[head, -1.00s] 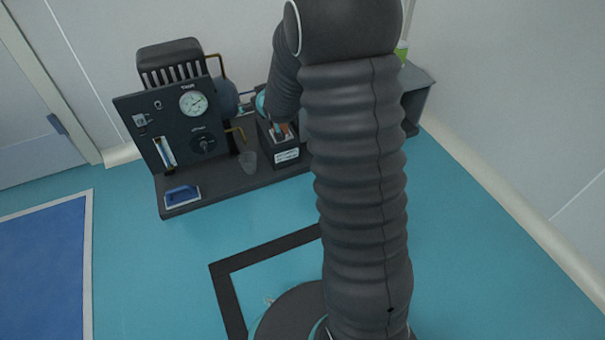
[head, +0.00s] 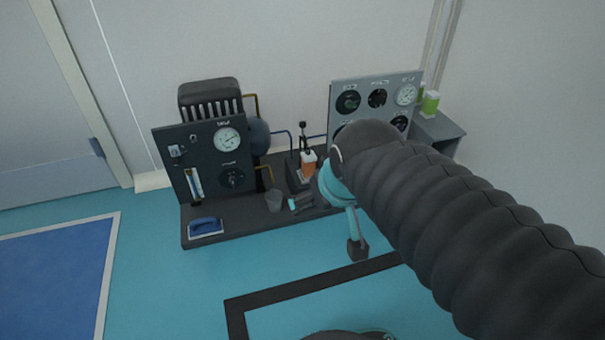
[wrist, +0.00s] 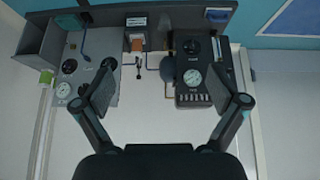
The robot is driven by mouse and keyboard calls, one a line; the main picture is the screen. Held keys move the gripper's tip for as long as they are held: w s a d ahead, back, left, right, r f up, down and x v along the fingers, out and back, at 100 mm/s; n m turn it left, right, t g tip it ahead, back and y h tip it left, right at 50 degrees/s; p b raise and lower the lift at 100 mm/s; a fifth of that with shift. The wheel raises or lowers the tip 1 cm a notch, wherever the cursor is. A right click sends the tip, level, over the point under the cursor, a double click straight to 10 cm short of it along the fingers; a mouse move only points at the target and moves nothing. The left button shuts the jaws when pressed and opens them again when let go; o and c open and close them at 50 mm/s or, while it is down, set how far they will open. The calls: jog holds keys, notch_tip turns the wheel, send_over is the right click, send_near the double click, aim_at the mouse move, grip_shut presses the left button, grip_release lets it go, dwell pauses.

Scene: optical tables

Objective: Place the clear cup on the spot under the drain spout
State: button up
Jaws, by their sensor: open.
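The clear cup (head: 274,200) stands upright on the dark bench in the head view, empty as far as I can see. A bent brass pipe (head: 266,170), which looks like the drain spout, comes out beside the dark gauge panel. Its end shows just above and behind the cup. I cannot tell whether the cup is directly below it. My gripper (wrist: 163,88) is open and empty in the wrist view, its two fingers wide apart, facing the bench from a distance. I cannot make out the cup in the wrist view.
The dark gauge panel (head: 208,160) stands left and the grey gauge panel (head: 376,98) right. A blue-handled tool (head: 206,227) lies at the bench's left end.

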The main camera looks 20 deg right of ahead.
jog(key=shift+g, duration=0.4)
jog(key=s, duration=0.2)
jog(key=s+a, duration=0.1)
jog(key=s, duration=0.2)
jog(key=shift+f, duration=0.2)
dwell(1.4)
